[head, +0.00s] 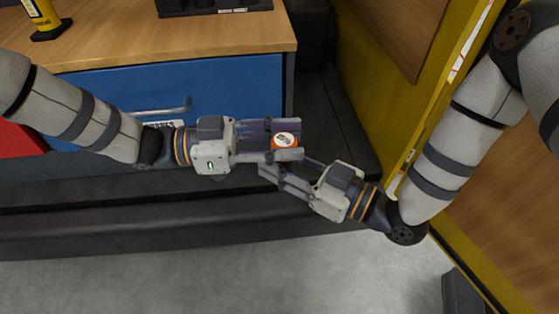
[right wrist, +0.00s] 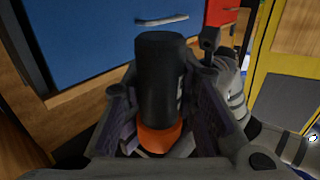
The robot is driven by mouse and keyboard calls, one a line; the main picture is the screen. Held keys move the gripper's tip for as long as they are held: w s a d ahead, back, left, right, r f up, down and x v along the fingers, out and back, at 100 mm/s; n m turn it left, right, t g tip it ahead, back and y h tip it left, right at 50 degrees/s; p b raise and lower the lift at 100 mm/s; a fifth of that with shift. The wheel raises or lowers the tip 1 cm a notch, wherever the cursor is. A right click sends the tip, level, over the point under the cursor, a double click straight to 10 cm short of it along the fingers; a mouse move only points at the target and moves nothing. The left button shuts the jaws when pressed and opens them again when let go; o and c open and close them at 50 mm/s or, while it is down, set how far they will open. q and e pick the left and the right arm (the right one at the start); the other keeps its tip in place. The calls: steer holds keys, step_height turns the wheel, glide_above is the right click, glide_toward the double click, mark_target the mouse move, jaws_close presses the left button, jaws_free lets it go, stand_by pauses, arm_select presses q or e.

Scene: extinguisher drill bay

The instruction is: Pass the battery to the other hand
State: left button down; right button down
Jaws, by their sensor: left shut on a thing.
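The battery is a black cylinder with an orange end band. In the head view its orange end with a white round label (head: 285,140) faces up. My left gripper (head: 287,140), coming from the left, is shut on it. My right gripper (head: 277,165) reaches in from the right, with its fingers spread just below the battery. In the right wrist view the battery's black body (right wrist: 160,75) stands between the right gripper's fingers (right wrist: 163,118), orange end towards the camera. The fingers look open, one on each side; any contact is hard to make out.
A blue drawer (head: 235,85) with a metal handle is behind the grippers, under a wooden top (head: 120,38). A yellow extinguisher (head: 42,15) stands on the top at the far left. A yellow-framed panel (head: 370,90) is close to the right arm. Grey floor lies in front.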

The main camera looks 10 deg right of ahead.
arm_select(q)
steer(key=c, duration=1.1)
jaws_free()
steer(key=shift+w, duration=0.1)
steer(key=shift+o, duration=0.2)
steer(key=shift+a, duration=0.1)
steer(key=a, duration=1.2)
steer(key=s+a+f+n+t+y, duration=0.1)
steer(key=s+f+n+t+y, duration=0.2)
steer(key=f+n, duration=0.55)
steer(key=s+f+n+t+y, duration=0.2)
steer(key=f+n+t+y, duration=0.3)
steer(key=f, duration=0.7)
steer(key=s+a+f+n+g+y, duration=0.2)
steer(key=s+a+f+g+y, duration=0.15)
steer(key=s, duration=0.35)
steer(key=s+a+f+n+g+y, duration=0.2)
steer(key=s+a+f+y, duration=0.15)
steer(key=s, duration=0.35)
steer(key=s+a+g+y, duration=0.1)
steer(key=s+a+g, duration=0.1)
steer(key=s, duration=0.4)
steer(key=s+a+n+g+y, duration=0.1)
steer(key=s+a+g+y, duration=0.1)
steer(key=s+a, duration=0.3)
steer(key=s+r, duration=0.1)
steer(key=s, duration=0.1)
steer(key=shift+s, duration=0.3)
steer(key=shift+n, duration=0.25)
